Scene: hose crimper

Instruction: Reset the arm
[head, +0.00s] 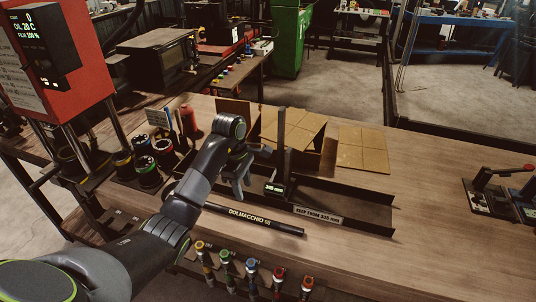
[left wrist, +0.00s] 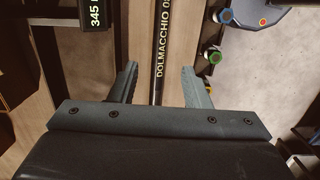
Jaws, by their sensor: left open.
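My left arm (head: 180,215) reaches in from the left of the head view and is bent over the workbench. My left gripper (head: 241,188) is open, with its fingers pointing down near a black hose marked DOLMACCHIO (head: 255,217). In the left wrist view the two fingers (left wrist: 160,82) are spread wide. The hose (left wrist: 162,45) shows between them, beyond the fingertips, and nothing is gripped. The hose lies on the bench in front of a black tray labelled KEEP FROM 325 MM (head: 345,213). My right gripper is not in view.
A red crimping machine (head: 75,55) stands at the left beside several dark round dies (head: 147,170). Several coloured-ring tools (head: 252,278) hang along the front edge. Cardboard boxes (head: 290,128) stand behind the tray. A small lever device (head: 490,195) sits at the right.

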